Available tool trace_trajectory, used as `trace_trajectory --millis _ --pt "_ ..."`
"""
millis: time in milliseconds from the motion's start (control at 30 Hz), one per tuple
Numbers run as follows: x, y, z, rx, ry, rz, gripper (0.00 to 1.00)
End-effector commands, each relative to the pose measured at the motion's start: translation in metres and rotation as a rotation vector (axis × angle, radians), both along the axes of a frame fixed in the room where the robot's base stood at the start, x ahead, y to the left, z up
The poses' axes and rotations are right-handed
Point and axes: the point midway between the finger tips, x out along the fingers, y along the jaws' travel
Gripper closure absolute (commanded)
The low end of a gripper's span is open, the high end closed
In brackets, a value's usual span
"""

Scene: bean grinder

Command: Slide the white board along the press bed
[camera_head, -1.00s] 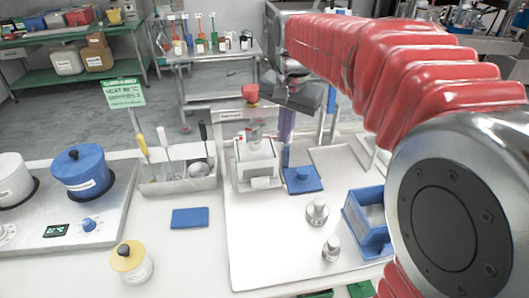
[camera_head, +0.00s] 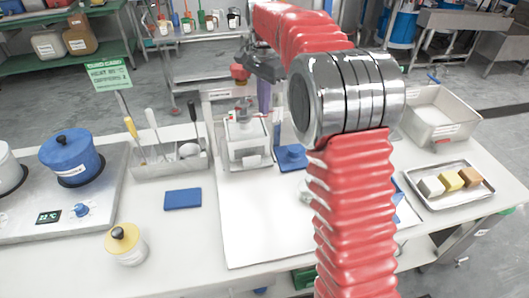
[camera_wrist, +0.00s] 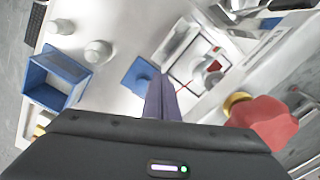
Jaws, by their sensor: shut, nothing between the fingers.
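My gripper (camera_head: 264,97) is shut and empty, its purple fingers pointing down. In the wrist view the shut fingers (camera_wrist: 162,98) overlap the edge of that block (camera_wrist: 140,75). A large white flat panel (camera_head: 255,225) lies on the table under the box and block. My arm hides its right part. I cannot tell whether this panel is the white board or the press bed. The white box (camera_head: 247,142) stands on its far left part and shows a red piece inside in the wrist view (camera_wrist: 200,68).
A red knob (camera_head: 240,72) stands behind the box. A blue pad (camera_head: 182,199), a tool holder (camera_head: 170,163) and a yellow-lidded jar (camera_head: 125,243) stand left. A block tray (camera_head: 450,182) is right.

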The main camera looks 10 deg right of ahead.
Motion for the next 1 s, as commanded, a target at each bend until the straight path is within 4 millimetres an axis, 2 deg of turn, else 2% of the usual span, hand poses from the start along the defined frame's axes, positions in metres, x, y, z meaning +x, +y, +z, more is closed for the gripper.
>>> trace_trajectory --millis 200,367,1000 --pt "0.0 0.0 -0.001 0.0 0.0 0.001 1.0" --pt "0.0 0.0 -0.012 0.0 0.001 0.001 1.0" --pt "-0.001 0.0 -0.106 0.0 0.001 0.002 1.0"
